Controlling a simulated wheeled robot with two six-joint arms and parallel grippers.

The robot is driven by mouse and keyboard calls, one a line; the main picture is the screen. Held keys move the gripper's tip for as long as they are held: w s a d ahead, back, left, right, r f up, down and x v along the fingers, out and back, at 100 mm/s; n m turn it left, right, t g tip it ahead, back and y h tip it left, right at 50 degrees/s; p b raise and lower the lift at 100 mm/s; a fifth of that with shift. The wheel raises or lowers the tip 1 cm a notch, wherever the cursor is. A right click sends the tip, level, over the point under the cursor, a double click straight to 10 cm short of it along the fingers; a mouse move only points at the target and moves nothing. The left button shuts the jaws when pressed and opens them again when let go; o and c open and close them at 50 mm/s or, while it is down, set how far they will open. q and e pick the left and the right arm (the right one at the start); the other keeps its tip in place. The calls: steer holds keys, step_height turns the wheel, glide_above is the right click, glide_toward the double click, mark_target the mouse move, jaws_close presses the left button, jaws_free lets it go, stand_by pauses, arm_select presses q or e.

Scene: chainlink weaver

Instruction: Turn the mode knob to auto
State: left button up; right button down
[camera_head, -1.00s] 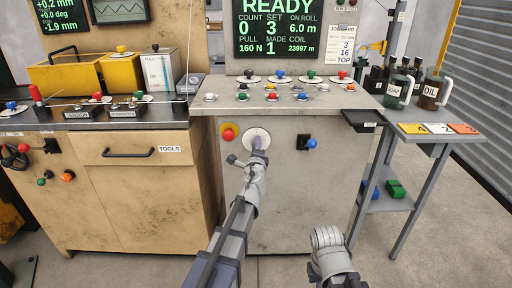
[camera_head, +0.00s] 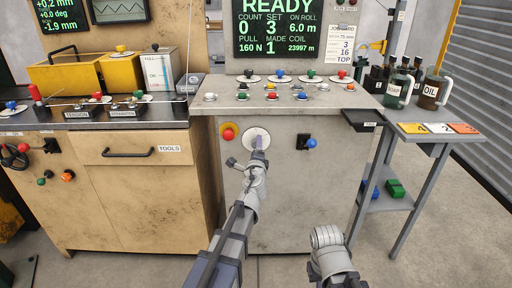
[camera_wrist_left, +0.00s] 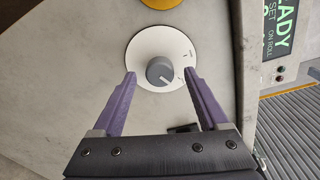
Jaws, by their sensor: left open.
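The mode knob (camera_wrist_left: 160,71) is a grey round knob on a white dial plate (camera_wrist_left: 150,45) with small marks, on the front of the grey cabinet. In the head view the dial plate (camera_head: 250,136) is partly covered by my left gripper (camera_head: 258,146). In the left wrist view my left gripper (camera_wrist_left: 158,92) is open, with its purple fingers on either side of the knob and apart from it. The dial lettering is too small to read. My right arm shows at the bottom of the head view, but its fingertips cannot be made out.
A red button on a yellow base (camera_head: 228,134) sits just left of the dial. A blue-knobbed lever (camera_head: 311,143) is to its right on the same cabinet face (camera_head: 285,200). Several coloured knobs line the cabinet top above. A side table (camera_head: 432,132) stands at right.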

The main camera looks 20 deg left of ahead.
arm_select(q)
steer(key=v, duration=0.6)
steer(key=s+d+f+n+g+y, duration=0.1)
steer(key=s+d+f+n+g, duration=0.3)
steer(key=s+f+n+g, duration=0.7)
steer(key=s+d+f+n+g+h, duration=0.25)
steer(key=s+d+f, duration=0.25)
steer(key=s, duration=0.3)
steer(key=s+d+f+n+g+h, duration=0.1)
steer(key=s+d+f+g, duration=0.2)
steer(key=s+d+f, duration=0.35)
step_height(320, 180, up, 29)
steer(key=s+p, duration=0.3)
steer(key=p, duration=2.4)
steer(key=shift+a+p, duration=0.35)
